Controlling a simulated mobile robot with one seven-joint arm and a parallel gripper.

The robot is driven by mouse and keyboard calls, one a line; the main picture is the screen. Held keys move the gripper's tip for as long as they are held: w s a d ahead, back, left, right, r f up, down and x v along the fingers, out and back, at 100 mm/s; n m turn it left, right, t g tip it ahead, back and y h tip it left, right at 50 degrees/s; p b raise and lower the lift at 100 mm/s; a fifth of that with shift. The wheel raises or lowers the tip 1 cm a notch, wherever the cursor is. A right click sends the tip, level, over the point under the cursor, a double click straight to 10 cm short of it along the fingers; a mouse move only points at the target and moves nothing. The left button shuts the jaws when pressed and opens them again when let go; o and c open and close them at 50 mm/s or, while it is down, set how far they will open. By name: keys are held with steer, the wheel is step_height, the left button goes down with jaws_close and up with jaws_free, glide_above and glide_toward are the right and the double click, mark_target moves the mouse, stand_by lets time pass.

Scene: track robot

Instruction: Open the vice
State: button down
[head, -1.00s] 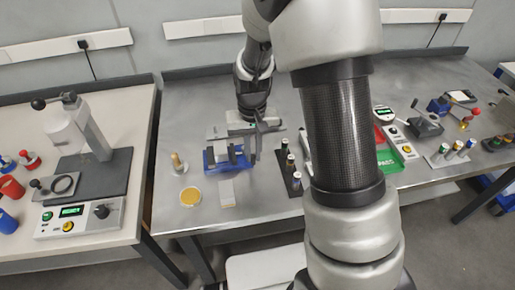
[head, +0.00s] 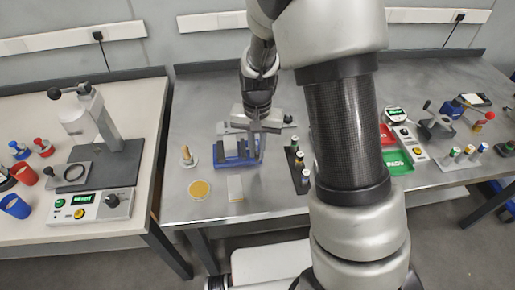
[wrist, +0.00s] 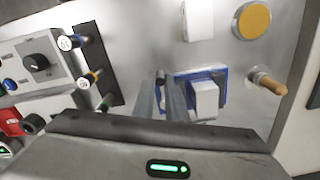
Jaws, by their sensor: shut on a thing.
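The vice (head: 232,162) has a blue base and grey jaws. It sits on the grey metal bench, left of my arm, and is partly covered by my gripper in the head view. It also shows in the wrist view (wrist: 207,98), just right of the fingers. My gripper (head: 258,157) points down at the vice's right side. In the wrist view its two fingers (wrist: 160,88) are close together around a dark part at the vice's end, which looks like its handle. That part is mostly hidden, and I cannot tell how wide the vice's jaws stand.
A black rack (head: 298,170) with several bottles stands close right of the vice. A wooden-handled tool (head: 187,155), a yellow disc (head: 199,189) and a pale block (head: 235,188) are left of it and in front. A press (head: 90,130) stands on the left bench.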

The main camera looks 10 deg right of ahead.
mark_target(257, 153)
steer(key=c, duration=1.8)
jaws_free()
steer(key=shift+o, duration=0.2)
step_height(257, 153, up, 18)
steer(key=p, duration=0.2)
steer(key=shift+f, duration=0.25)
steer(key=s+d+r+n+t+p, duration=0.2)
steer(key=s+d+r+p, duration=0.1)
steer(key=s+r, duration=0.5)
steer(key=s+d+r+n+t+p, duration=0.1)
steer(key=s+d+r+t+p, duration=0.2)
steer(key=s+r, duration=0.5)
steer(key=shift+s+r+n+t, duration=0.3)
steer(key=shift+s+n, duration=0.1)
steer(key=shift+s, duration=0.6)
